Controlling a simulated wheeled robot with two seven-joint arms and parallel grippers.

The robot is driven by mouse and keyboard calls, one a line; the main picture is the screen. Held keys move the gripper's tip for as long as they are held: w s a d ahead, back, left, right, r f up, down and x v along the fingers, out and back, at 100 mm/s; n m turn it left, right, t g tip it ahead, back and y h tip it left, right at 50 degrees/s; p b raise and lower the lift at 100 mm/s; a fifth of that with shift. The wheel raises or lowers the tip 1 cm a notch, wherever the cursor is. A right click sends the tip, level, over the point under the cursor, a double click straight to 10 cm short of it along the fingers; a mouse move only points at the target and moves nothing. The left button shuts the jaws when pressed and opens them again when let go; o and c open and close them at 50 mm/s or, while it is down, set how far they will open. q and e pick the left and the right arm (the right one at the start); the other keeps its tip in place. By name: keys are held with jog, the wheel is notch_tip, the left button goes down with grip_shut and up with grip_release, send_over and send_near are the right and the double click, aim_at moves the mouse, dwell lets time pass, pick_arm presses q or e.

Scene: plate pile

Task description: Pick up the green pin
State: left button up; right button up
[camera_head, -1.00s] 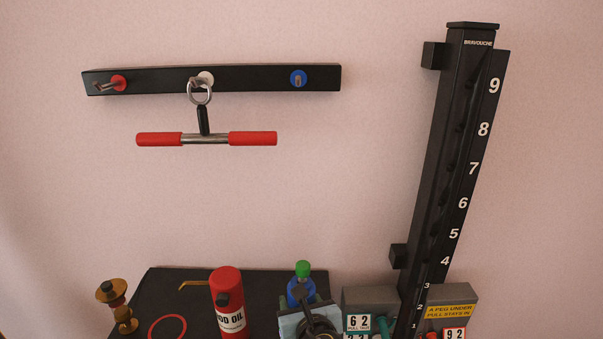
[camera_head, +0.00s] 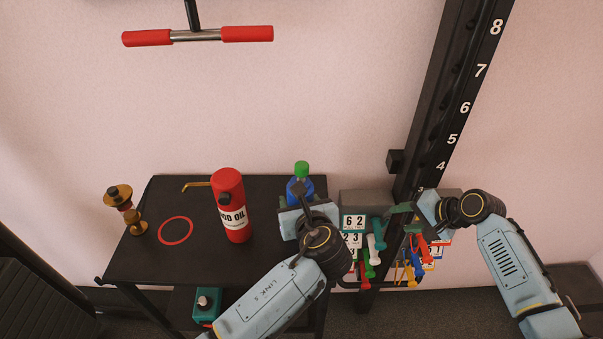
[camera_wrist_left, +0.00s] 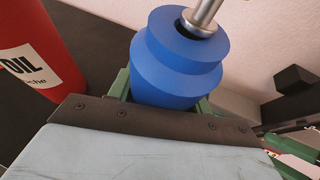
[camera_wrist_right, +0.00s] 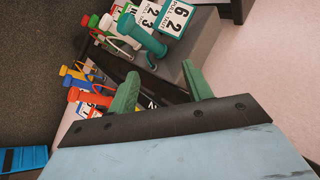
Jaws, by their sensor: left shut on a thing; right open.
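The green pin (camera_head: 368,265) sticks out low on the front of the left weight block, among white, red and teal pins. In the right wrist view its green head (camera_wrist_right: 93,21) shows at upper left, behind the white pin. My right gripper (camera_wrist_right: 163,88) is open and empty, its green fingers apart near the blocks, right of the green pin and not touching it. My left gripper (camera_wrist_left: 160,98) is shut around a ridged blue object (camera_wrist_left: 178,60) with a metal rod; in the head view a green knob (camera_head: 301,168) tops it. My left wrist partly hides that object.
A tall numbered black post (camera_head: 440,110) rises behind the right gripper. Orange, yellow and blue pins (camera_head: 412,265) crowd the right block.

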jog(key=w+a+r+n+g+y, duration=0.1)
jog(key=w+a+r+n+y, duration=0.15)
jog(key=a+r, duration=0.75)
jog(key=n+h, duration=0.7)
jog(key=n, duration=0.1)
send_near(302, 166)
jog(key=shift+g, duration=0.3)
jog(key=x, duration=0.5)
jog(key=shift+d, duration=0.2)
jog(key=shift+w+x, duration=0.1)
jog(key=shift+x, duration=1.45)
jog(key=shift+w+x, duration=0.15)
jog(key=shift+x, duration=1.35)
jog(key=shift+a+r, duration=0.1)
jog(key=shift+a, duration=0.1)
jog(key=shift+c, duration=0.4)
jog(key=c, duration=1)
